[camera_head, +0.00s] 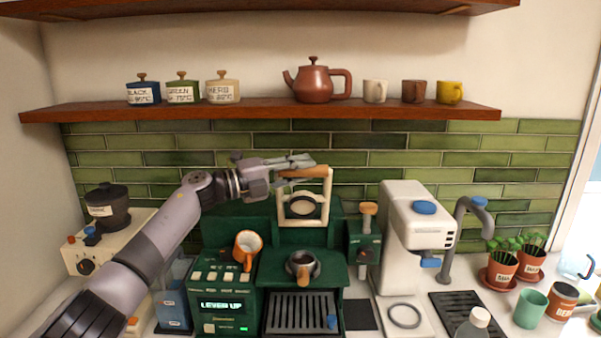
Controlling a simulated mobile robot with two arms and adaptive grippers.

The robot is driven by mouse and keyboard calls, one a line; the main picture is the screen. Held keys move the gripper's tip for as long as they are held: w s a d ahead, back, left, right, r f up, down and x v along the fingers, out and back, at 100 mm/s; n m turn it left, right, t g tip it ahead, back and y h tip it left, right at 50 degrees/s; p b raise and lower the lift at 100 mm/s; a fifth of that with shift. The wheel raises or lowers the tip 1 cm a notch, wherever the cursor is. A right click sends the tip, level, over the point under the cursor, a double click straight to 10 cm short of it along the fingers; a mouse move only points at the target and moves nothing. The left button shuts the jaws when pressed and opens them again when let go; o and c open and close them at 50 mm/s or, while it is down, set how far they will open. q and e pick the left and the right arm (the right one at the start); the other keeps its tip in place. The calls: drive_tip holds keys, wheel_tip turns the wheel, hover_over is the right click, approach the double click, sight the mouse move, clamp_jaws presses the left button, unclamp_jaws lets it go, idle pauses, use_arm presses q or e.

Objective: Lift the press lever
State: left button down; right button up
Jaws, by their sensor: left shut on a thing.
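A green press machine (230,262) stands in the middle of the counter, and its small screen reads "LEVER UP". Its press lever is a pale frame (323,187) with a wooden bar handle (303,172) across the top, standing raised at the back of the machine. My left gripper (300,168) reaches in from the left and is shut on the wooden handle of the lever. The gripper's fingers partly cover the handle's left end. My right gripper does not show in this view.
A portafilter with a wooden handle (302,268) sits below the lever. A white machine (404,230) stands to the right. A wooden shelf (260,109) with jars, a teapot and cups runs above the gripper.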

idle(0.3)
use_arm(q)
drive_tip(key=c, duration=1.7)
unclamp_jaws()
drive_tip(key=shift+o, duration=0.2)
drive_tip(key=v, duration=1.2)
